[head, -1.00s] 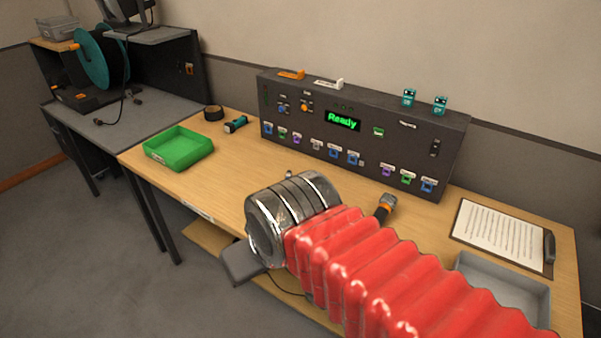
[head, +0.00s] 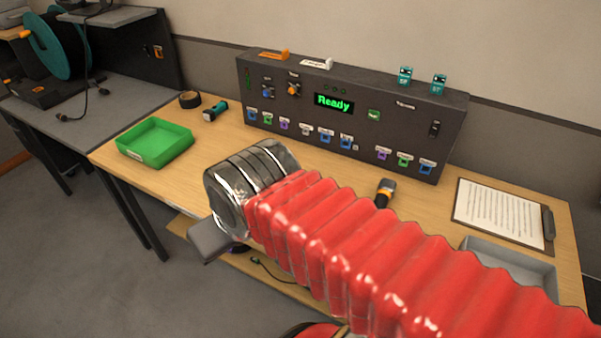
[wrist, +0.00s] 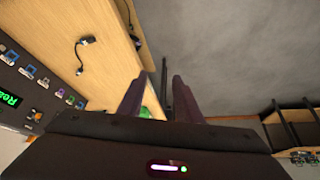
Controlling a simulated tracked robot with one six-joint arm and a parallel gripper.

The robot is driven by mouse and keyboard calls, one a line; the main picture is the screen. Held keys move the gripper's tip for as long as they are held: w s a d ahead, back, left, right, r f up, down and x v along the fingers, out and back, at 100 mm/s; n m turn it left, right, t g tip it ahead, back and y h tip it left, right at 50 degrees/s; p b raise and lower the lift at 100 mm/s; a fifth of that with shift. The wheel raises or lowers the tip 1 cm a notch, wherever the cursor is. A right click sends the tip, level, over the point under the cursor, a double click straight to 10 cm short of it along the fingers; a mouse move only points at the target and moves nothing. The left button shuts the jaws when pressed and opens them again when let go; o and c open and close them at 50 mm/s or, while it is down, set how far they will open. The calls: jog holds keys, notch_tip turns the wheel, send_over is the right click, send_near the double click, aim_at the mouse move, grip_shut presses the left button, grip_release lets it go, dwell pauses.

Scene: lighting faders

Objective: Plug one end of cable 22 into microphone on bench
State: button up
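The microphone (head: 385,192), dark with an orange ring, lies on the wooden bench (head: 300,165) in front of the control panel. My arm partly hides the bench near it. I cannot tell which cable is 22.
The control panel (head: 350,125) with a "Ready" display stands at the bench back. A green tray (head: 155,142), tape roll (head: 190,99), torch (head: 215,110), clipboard (head: 500,213) and grey tray (head: 510,262) lie on the bench. A teal reel (head: 55,45) stands left. Floor in front is clear.

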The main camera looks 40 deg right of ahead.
jog(key=shift+o, duration=0.7)
jog(key=w+d+f+m+g, duration=0.2)
jog(key=w+d+m+g, duration=0.45)
jog(key=w+d, duration=0.7)
jog(key=w+d+f+m+y, duration=0.1)
jog(key=d+f+m+y, duration=0.1)
jog(key=d+f, duration=0.5)
jog(key=w+d+f+m+y, duration=0.2)
jog(key=d+f+m, duration=0.3)
jog(key=d, duration=0.6)
notch_tip(320, 180, down, 2)
jog(key=shift+w+d+f+g, duration=0.1)
jog(key=shift+w+d+g, duration=0.05)
jog(key=shift+d+g, duration=0.15)
jog(key=shift+a+f+m, duration=0.1)
jog(key=shift+m, duration=0.15)
jog(key=shift+x, duration=4.4)
